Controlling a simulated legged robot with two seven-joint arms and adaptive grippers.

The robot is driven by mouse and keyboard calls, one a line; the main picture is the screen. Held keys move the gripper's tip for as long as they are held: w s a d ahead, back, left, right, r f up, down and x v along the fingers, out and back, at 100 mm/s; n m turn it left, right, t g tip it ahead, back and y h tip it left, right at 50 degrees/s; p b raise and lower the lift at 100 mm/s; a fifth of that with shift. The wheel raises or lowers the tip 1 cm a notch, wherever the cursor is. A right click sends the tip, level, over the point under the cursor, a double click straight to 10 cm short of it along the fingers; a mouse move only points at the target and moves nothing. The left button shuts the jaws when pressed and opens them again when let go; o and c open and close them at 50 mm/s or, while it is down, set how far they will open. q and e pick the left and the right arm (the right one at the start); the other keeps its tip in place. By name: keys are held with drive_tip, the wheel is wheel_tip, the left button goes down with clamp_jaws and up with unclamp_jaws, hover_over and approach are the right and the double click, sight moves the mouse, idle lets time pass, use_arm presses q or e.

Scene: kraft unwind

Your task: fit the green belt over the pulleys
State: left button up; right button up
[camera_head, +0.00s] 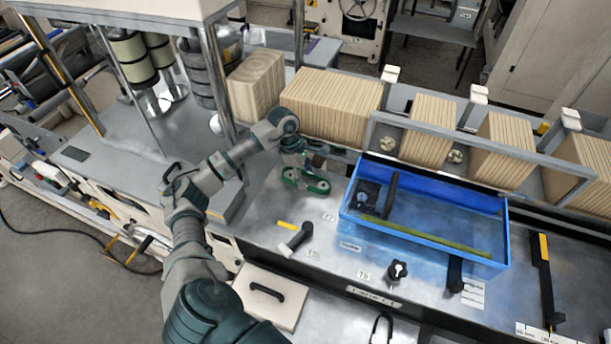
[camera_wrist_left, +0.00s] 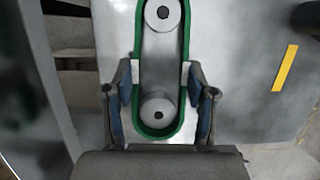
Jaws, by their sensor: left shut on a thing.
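The green belt (camera_wrist_left: 188,38) is a long loop in the left wrist view. It appears around both grey pulleys, the upper pulley (camera_wrist_left: 163,14) and the lower pulley (camera_wrist_left: 158,108). I cannot tell whether it is seated in their grooves. My left gripper (camera_wrist_left: 160,74) is shut on the belt, with one finger against each long side near the lower pulley. In the head view the belt (camera_head: 306,188) shows small on the grey machine top, with my left gripper (camera_head: 296,166) over its far end, partly hiding it. My right gripper is not in view.
A blue open tray (camera_head: 354,228) stands right of the belt, with a dark part and a yellow-green strip in it. Pale ribbed blocks (camera_head: 331,104) line the back. A black-handled lever (camera_head: 297,238) and a knob (camera_head: 397,270) are on the front panel.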

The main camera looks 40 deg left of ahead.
use_arm(q)
drive_tip(key=shift+a+f, duration=0.1)
drive_tip(key=shift+a, duration=0.05)
drive_tip(key=o, duration=1.6)
drive_tip(key=shift+d, duration=0.2)
drive_tip(key=v, duration=1.2)
drive_tip(key=shift+a, duration=0.1)
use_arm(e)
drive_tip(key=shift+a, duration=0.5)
use_arm(q)
drive_tip(key=shift+f, duration=0.1)
